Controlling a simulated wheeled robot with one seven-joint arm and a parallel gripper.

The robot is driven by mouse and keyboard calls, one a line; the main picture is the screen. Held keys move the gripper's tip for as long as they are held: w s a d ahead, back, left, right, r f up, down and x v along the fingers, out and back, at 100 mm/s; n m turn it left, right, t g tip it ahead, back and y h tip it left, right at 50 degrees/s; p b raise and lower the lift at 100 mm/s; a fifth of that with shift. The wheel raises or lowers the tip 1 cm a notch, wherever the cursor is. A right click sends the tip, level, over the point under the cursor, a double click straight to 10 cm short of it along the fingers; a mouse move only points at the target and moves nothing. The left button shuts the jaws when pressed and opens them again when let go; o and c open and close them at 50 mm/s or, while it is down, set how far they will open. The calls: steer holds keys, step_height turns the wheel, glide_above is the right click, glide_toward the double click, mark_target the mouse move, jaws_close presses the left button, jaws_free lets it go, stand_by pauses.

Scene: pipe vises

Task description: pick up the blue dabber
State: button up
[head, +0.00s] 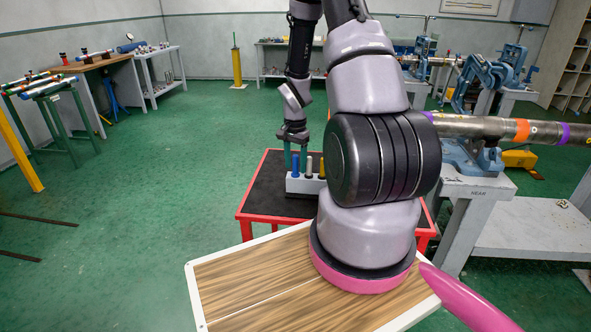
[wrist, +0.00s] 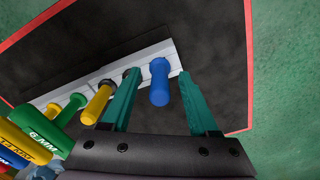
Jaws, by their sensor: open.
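The blue dabber (wrist: 159,82) stands upright in a pale rack (wrist: 158,47), with its handle toward the wrist camera. In the head view the blue dabber (head: 295,166) stands near the left end of the rack (head: 296,186). My gripper (wrist: 158,76) is open, with one green finger on each side of the blue dabber. A narrow gap shows on both sides, and the fingertips reach down close to the rack. In the head view my gripper (head: 295,157) points down over the dabber.
A dark-handled tool (head: 309,168) and a yellow-handled tool (head: 322,168) stand beside the blue dabber. Several coloured handles, including a green one (wrist: 52,132), crowd the lower left of the wrist view. The rack stands on a black-topped, red-edged table (head: 264,196). My arm hides its right part.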

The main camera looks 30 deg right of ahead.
jaws_close()
steer(key=shift+r, duration=0.1)
step_height(320, 180, up, 9)
steer(key=shift+r, duration=0.5)
